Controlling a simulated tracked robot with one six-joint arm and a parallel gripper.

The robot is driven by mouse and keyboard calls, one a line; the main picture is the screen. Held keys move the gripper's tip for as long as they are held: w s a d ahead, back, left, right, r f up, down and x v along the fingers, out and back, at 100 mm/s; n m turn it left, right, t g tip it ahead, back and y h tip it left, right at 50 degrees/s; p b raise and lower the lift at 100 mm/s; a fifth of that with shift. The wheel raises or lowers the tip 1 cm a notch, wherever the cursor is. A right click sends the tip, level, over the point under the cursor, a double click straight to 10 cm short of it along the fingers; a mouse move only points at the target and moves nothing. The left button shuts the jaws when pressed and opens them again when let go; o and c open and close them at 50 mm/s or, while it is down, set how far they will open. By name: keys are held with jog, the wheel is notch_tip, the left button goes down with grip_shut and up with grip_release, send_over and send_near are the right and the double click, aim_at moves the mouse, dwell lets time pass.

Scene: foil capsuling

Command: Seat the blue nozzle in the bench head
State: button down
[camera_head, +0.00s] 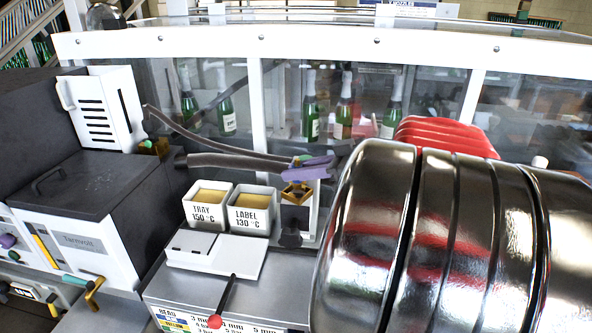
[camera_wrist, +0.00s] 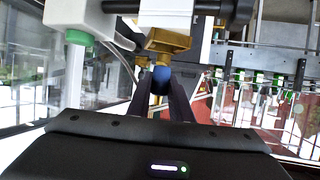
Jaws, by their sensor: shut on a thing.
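In the wrist view my gripper (camera_wrist: 162,88) reaches up from the bottom, its two dark fingers shut on the blue nozzle (camera_wrist: 161,76). The nozzle's rounded blue end shows between the fingertips. It lies just below the brass bench head (camera_wrist: 167,41) in the picture. I cannot tell whether nozzle and head touch. In the head view the brass head (camera_head: 297,193) sits under a purple lever (camera_head: 311,168), above the bench. My gripper and the nozzle cannot be made out in the head view, where my shiny arm covers the right side.
Two tank pots, TRAY (camera_head: 206,212) and LABEL (camera_head: 250,215), stand left of the head. A white plate (camera_head: 215,256) and a red-knobbed lever (camera_head: 215,321) are in front. Hoses (camera_head: 235,162) run to the head. Bottles (camera_head: 344,110) stand behind the glass guard.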

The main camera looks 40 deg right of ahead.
aim_at(305, 183)
jog(key=shift+f, duration=1.55)
jog(key=c, duration=1.5)
grip_release()
jog(key=shift+f, duration=0.1)
jog(key=shift+s+d, duration=0.1)
jog(key=shift+s, duration=0.05)
jog(key=v, duration=1.3)
jog(key=shift+s+d, duration=0.1)
jog(key=shift+s, duration=0.1)
